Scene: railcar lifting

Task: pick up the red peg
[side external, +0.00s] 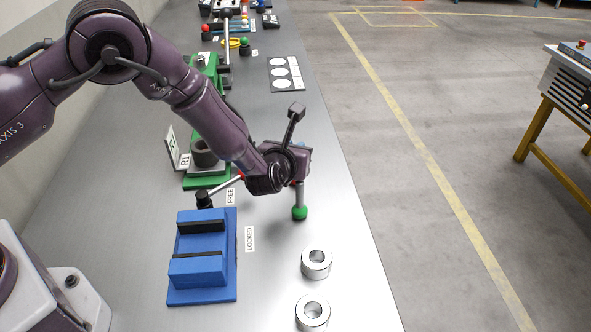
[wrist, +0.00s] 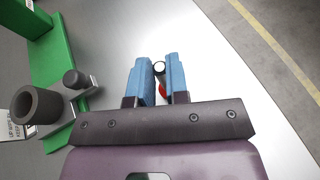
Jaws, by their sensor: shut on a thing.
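My gripper (side external: 299,178) is over the right part of the grey bench, pointing down. Below it hangs or stands a grey rod (side external: 300,196) with a green ball at its lower end and a little red at the jaws; I cannot tell whether the ball touches the bench. No separate plain red peg is clear.
A blue fixture (side external: 202,280) with a lever stands at front left, by FREE and LOCKED labels. Two metal rings (side external: 316,263) lie at front right. A green stand (side external: 207,183) with a dark cup is behind. A white-circle plate (side external: 284,74) lies farther back. The bench's right edge is close.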

